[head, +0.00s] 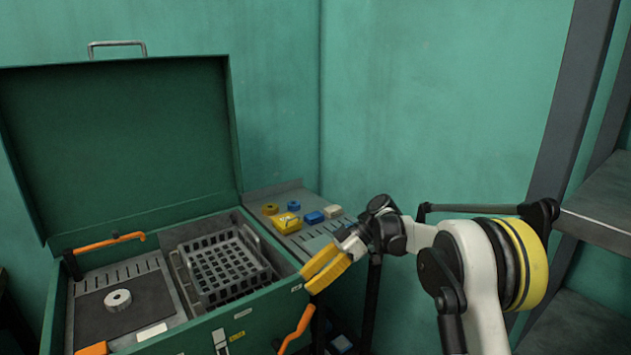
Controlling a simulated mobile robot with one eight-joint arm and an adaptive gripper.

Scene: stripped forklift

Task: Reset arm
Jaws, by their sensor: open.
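My gripper (326,268) is at the end of my white arm, right of the open green box. Its yellow fingers point down and left, near the box's right front edge. It is open, and I see nothing between the fingers. My arm is bent, coming in from the lower right of the head view.
The green box (262,318) has its lid (115,140) raised. Inside are a grey basket (222,268) and a pale ring (117,299). A grey side shelf (312,238) holds yellow and blue pieces. Grey shelving (600,205) stands at right.

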